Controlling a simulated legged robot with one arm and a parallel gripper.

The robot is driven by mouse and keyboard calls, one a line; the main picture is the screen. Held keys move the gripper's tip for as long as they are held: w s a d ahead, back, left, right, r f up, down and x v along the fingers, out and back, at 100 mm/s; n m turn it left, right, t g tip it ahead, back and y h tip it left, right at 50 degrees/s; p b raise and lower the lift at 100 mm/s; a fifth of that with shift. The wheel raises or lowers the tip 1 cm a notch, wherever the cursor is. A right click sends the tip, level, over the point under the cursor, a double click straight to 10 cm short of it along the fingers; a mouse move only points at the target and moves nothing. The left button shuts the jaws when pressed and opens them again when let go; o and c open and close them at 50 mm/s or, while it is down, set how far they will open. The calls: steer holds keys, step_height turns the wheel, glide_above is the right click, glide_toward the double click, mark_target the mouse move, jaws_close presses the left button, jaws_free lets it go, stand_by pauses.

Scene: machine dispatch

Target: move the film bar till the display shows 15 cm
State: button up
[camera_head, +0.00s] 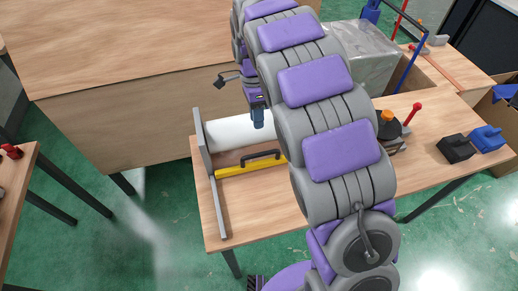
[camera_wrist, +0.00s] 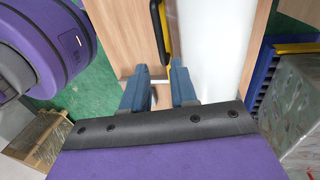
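The film bar, a yellow bar (camera_head: 235,170) with a black handle (camera_head: 262,158), lies across the wooden table in front of a white film roll (camera_head: 232,131). My gripper (camera_head: 258,122) is above the roll, behind the handle in the head view. In the wrist view my gripper (camera_wrist: 159,88) is open, its two blue fingers apart with nothing held between them. The black handle (camera_wrist: 165,28) and the white roll (camera_wrist: 212,45) show beyond the fingertips. No display reading can be made out. My arm hides part of the table and the bar's right end.
A grey upright plate (camera_head: 202,142) and a rail (camera_head: 218,208) stand at the table's left end. A red-knobbed lever (camera_head: 412,115), a black block (camera_head: 456,148) and a blue block (camera_head: 487,138) are to the right. A large wooden cabinet (camera_head: 120,120) stands behind left.

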steer(key=f, duration=0.4)
steer(key=s+f+b, duration=0.1)
steer(key=f, duration=0.3)
steer(key=s+d+f+b, duration=0.1)
steer(key=f, duration=0.3)
steer(key=shift+s+f, duration=0.2)
jaws_close()
